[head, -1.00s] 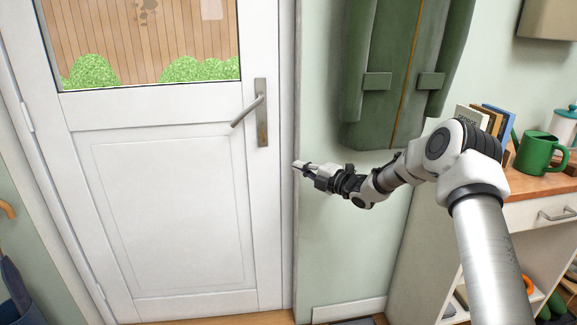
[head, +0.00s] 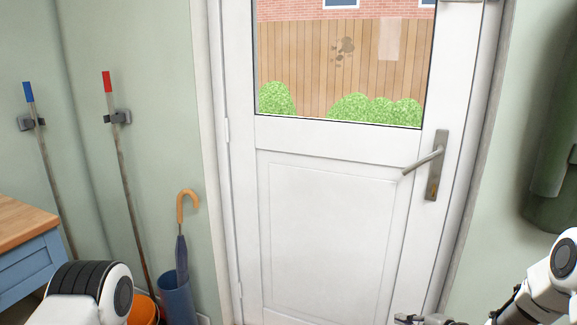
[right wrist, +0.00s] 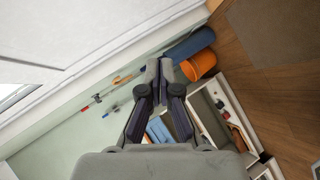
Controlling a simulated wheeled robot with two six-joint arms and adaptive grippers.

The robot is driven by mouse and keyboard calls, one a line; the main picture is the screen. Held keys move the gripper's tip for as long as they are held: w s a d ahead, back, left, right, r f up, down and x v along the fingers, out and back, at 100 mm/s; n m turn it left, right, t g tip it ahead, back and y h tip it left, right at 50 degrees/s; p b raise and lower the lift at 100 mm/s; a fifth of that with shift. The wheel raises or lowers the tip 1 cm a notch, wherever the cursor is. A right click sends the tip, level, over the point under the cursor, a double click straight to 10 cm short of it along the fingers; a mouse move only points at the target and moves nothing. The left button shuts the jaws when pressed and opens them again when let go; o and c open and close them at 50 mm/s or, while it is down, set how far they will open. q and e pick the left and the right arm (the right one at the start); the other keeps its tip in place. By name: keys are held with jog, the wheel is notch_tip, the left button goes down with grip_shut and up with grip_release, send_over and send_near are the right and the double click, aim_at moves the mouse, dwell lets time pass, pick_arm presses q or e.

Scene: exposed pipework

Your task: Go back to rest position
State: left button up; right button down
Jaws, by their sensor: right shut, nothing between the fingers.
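My right gripper (head: 408,320) shows at the bottom edge of the head view, in front of the lower right part of the white door (head: 330,225). In the right wrist view its two dark fingers (right wrist: 159,70) are together with nothing between them. My left arm shows only as a white and black link at the lower left of the head view; its gripper is out of view. The door appears closed, and its metal handle (head: 424,161) is above my right gripper and apart from it.
Left of the door stand a blue umbrella bin (head: 176,297) and an orange bucket (head: 144,309). Two long-handled tools (head: 123,180) hang on the wall.

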jog(key=s+a+f+m+g+h, duration=0.1)
jog(key=s+a+f+m+g, duration=0.3)
jog(key=s+a+f, duration=0.55)
jog(key=s+f+m+g+h, duration=0.1)
jog(key=s+f+m+g, duration=0.2)
jog(key=s, duration=0.7)
jog(key=s+f+m+g+h, duration=0.15)
jog(key=s+f+m, duration=0.25)
jog(key=s, duration=0.5)
jog(key=s+d+r+m+g+h, duration=0.25)
jog(key=s+m, duration=0.55)
jog(key=s, duration=0.4)
notch_tip(320, 180, up, 16)
jog(key=w+m+p, duration=0.1)
jog(key=p, duration=1.5)
jog(key=shift+d+m+h, duration=0.3)
jog(key=shift+m, duration=0.1)
